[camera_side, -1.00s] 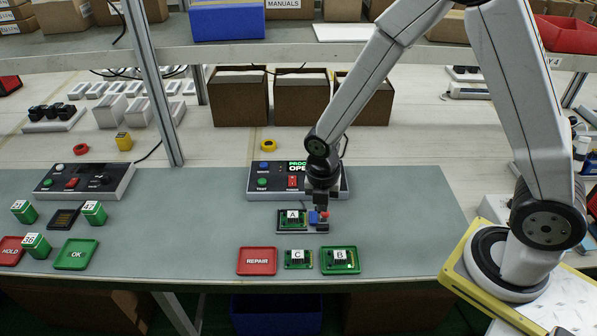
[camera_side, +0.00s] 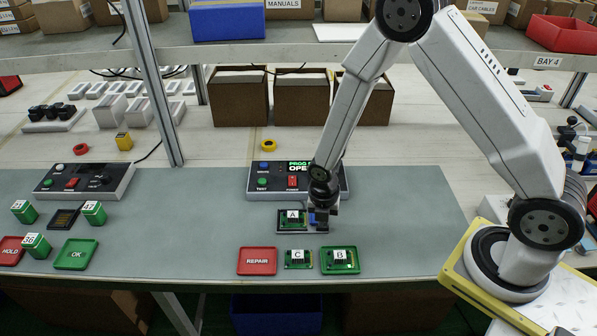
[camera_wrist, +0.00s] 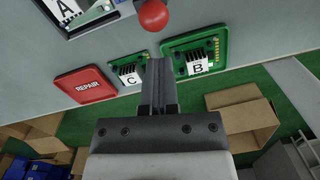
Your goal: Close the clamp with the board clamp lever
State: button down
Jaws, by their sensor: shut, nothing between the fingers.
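The board clamp holds green board A (camera_side: 291,218), which lies flat in its fixture on the mat; board A also shows at the top left of the wrist view (camera_wrist: 75,12). The lever's red ball knob (camera_wrist: 153,15) is at the top of the wrist view, just beyond my fingertips; in the side view my gripper hides it. The blue part of the clamp (camera_side: 312,218) is partly hidden beside my gripper. My gripper (camera_side: 322,227) is shut and empty, low at the fixture's right end. Its closed fingers (camera_wrist: 157,62) point toward the knob. I cannot tell if they touch it.
The programmer box (camera_side: 263,182) stands behind the fixture, its display partly hidden. In front lie the red REPAIR tray (camera_side: 257,270), board C (camera_side: 298,266) and board B on a green tray (camera_side: 340,269). The mat is clear to the right.

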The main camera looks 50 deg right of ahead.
jog(key=shift+w+d+f, duration=0.15)
jog(key=shift+w+d, duration=0.25)
jog(key=shift+d, duration=0.25)
jog(key=shift+w+d+r+g+y, duration=0.55)
jog(key=shift+w+d+g+y, duration=0.15)
jog(key=shift+g+y, duration=0.25)
dwell(1.7)
jog(key=shift+w+d+r, duration=0.1)
jog(key=shift+w+d, duration=0.1)
jog(key=w+d, duration=0.2)
jog(key=shift+w+d+r, duration=0.2)
jog(key=shift+w+d, duration=0.2)
jog(key=shift+r, duration=0.25)
jog(key=shift+r, duration=0.6)
